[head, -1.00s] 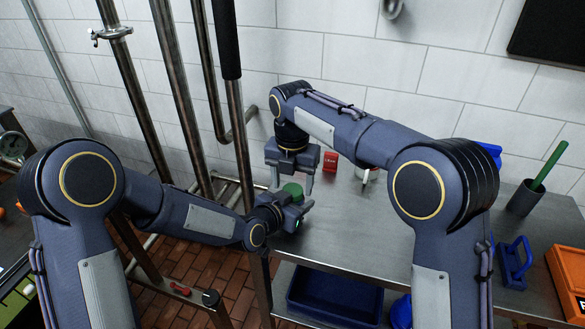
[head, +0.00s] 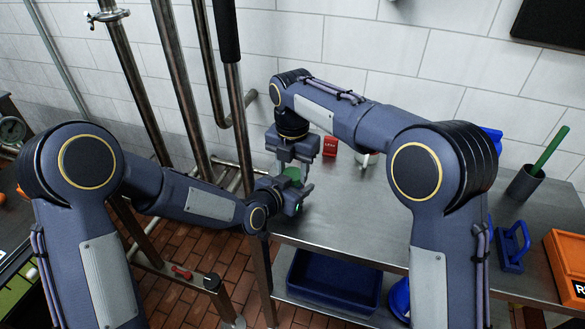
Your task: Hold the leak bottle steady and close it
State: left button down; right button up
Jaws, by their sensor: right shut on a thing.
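A green round piece (head: 293,174) shows between my two grippers at the left end of the steel table. I cannot tell if it is the top of the leak bottle; any bottle body below it is hidden. My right gripper (head: 294,171) points down from above and is shut on the green piece, with its fingers partly hidden. My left gripper (head: 300,194) reaches in low from the left, right by the green piece. Its fingers are small and overlapped, so their opening cannot be seen.
A red box (head: 330,147) with white lettering stands behind the grippers on the steel table (head: 380,225). A dark cup (head: 523,184) holding a green stick and an orange bin (head: 567,265) are at the right. Vertical pipes (head: 180,95) stand close left. The table's middle is clear.

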jog(key=m, duration=0.5)
jog(key=o, duration=1.1)
jog(key=shift+r, duration=2.25)
jog(key=shift+c, duration=0.5)
notch_tip(320, 180, up, 4)
jog(key=shift+f+n, duration=0.25)
jog(key=shift+n, duration=0.85)
